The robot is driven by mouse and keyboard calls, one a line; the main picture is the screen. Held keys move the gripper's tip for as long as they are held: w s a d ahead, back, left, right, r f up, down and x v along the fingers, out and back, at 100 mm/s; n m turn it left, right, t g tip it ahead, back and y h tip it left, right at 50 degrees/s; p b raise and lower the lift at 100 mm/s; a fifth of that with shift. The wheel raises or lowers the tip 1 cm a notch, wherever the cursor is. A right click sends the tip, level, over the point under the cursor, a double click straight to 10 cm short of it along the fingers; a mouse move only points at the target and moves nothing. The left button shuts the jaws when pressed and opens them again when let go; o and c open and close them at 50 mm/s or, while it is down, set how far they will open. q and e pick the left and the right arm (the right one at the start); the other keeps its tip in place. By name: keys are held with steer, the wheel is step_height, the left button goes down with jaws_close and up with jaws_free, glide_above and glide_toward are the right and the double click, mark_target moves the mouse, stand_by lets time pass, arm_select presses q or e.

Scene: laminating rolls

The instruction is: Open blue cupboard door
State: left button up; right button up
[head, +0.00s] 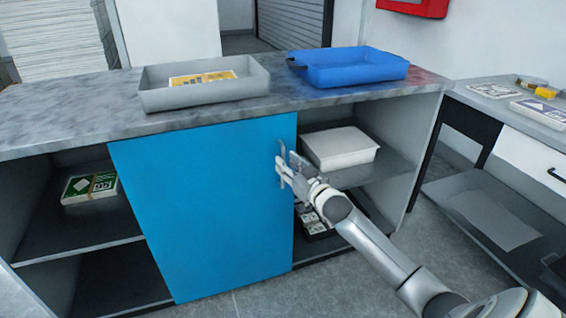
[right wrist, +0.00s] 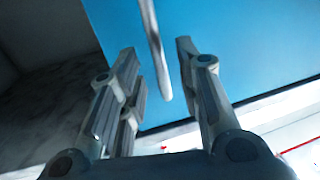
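The blue cupboard door (head: 205,210) covers the middle of the counter unit, with open shelves on both sides of it. A slim light-grey vertical handle (head: 281,152) is near its right edge. My right gripper (head: 290,172) is at this handle, reaching in from the lower right. In the right wrist view, the two fingers (right wrist: 160,62) are spread apart. The handle bar (right wrist: 154,45) runs between them with visible gaps, in front of the blue door (right wrist: 250,45). My left gripper is not in view.
On the grey countertop (head: 60,115) stand a grey tray (head: 205,95) and a blue tray (head: 352,70). A white box (head: 340,148) sits on the right shelf, behind my gripper. Card packs (head: 90,187) lie on the left shelf. A side table (head: 520,120) stands at right.

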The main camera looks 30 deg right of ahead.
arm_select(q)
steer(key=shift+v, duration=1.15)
arm_select(e)
steer(key=shift+w, duration=1.55)
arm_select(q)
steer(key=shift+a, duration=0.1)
arm_select(e)
jaws_close()
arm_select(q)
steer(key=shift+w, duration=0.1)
